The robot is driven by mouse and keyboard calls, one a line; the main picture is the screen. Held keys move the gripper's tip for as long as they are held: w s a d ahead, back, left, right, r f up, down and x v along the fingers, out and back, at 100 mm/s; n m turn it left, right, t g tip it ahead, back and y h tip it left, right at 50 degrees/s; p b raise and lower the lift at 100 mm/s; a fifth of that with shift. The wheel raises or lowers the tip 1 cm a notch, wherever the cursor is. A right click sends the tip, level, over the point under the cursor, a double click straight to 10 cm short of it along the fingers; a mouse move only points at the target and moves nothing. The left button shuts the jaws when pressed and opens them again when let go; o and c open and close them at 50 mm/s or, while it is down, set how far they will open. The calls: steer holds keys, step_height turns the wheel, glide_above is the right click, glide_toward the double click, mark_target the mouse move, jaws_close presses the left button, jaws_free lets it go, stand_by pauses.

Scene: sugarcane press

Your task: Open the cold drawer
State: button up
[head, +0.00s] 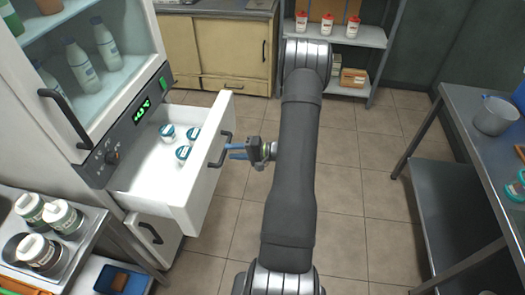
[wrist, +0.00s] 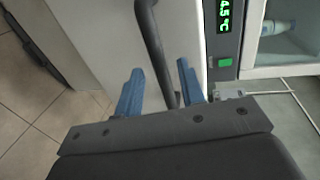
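The cold drawer (head: 185,200) is a white drawer pulled well out of the refrigerated cabinet, below the green display. Its dark bar handle (head: 226,146) is on the front face. Several small jars with teal-and-white lids (head: 183,153) stand inside. My gripper (head: 229,151) is at the handle, its blue fingers pointing left toward the drawer front. In the wrist view, the fingers (wrist: 160,68) are apart, with the handle (wrist: 152,40) running between them and gaps visible on both sides. Contact with the handle does not show.
A glass-fronted compartment with bottles (head: 84,62) is above the drawer. A smaller lower door (head: 152,238) is below. A counter with jars (head: 45,235) stands at lower left, and a metal table (head: 470,110) at right. The tiled floor (head: 345,190) between is clear.

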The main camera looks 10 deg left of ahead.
mark_target(223, 152)
steer(key=v, duration=1.3)
steer(key=shift+d, duration=0.2)
steer(key=x, duration=1.7)
steer(key=shift+a, duration=0.25)
steer(key=v, duration=1.7)
steer(key=shift+d, duration=0.25)
steer(key=shift+a, duration=0.1)
steer(key=shift+x, duration=8.75)
